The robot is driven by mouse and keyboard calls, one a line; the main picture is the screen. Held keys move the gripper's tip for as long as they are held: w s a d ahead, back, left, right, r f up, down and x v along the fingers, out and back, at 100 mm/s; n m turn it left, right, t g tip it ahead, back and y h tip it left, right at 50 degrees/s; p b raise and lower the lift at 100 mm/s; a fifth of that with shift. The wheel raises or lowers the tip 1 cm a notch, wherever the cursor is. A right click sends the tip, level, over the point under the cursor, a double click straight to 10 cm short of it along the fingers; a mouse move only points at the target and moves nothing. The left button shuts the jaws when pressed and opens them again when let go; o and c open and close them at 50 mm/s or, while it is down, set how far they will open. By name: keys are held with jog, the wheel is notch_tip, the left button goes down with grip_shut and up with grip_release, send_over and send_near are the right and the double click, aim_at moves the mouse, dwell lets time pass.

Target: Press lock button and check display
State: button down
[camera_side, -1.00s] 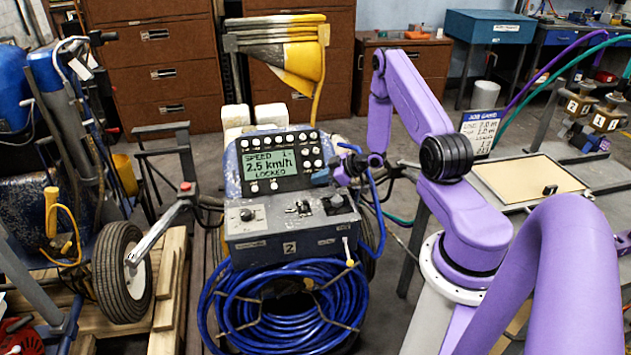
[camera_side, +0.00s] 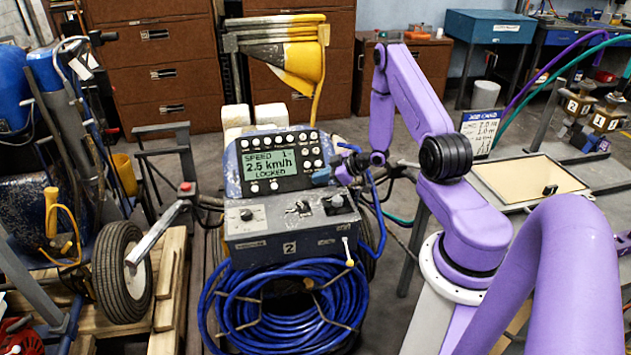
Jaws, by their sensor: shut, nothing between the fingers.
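The display (camera_side: 268,165) on the striper's console is lit green and reads "SPEED 1", "2.5 km/h" and "LOCKED". It sits in a dark panel (camera_side: 311,138) with round white buttons above, beside and below it. Button labels are too small to read, so I cannot tell which is the lock button. My gripper (camera_side: 325,177) is shut and empty, just right of the panel's lower right corner. Whether its tip touches a button cannot be told from this view.
Below the panel is a grey control box (camera_side: 290,232) with a knob and switches. A coiled blue hose (camera_side: 285,308) hangs in front. A job card (camera_side: 482,130) stands on a bench at the right. A wheel (camera_side: 122,272) and handlebar are on the left.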

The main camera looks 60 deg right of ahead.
jog(key=shift+s+a+r, duration=0.6)
jog(key=shift+r, duration=0.25)
jog(key=shift+s+a+r, duration=0.55)
jog(key=shift+a+r, duration=0.05)
jog(key=shift+r, duration=0.2)
dwell(0.4)
jog(key=w+a+r+n+g, duration=0.3)
jog(key=a+r+g, duration=0.1)
jog(key=a, duration=0.6)
jog(key=s+a+r+n+g+h, duration=0.1)
jog(key=s+a+r, duration=0.2)
jog(key=a, duration=0.2)
jog(key=s+a+r+n+g, duration=0.1)
jog(key=s+a+r, duration=0.25)
jog(key=a, duration=0.25)
jog(key=s+a+r+n+g, duration=0.1)
jog(key=s+a+r+g, duration=0.1)
jog(key=s, duration=0.9)
jog(key=s+a+r+n+g+h, duration=0.1)
jog(key=s+a+r+g, duration=0.2)
jog(key=s, duration=0.9)
notch_tip(320, 180, up, 4)
jog(key=shift+a+f+n, duration=0.1)
jog(key=shift+a+n, duration=0.2)
jog(key=shift+a, duration=0.25)
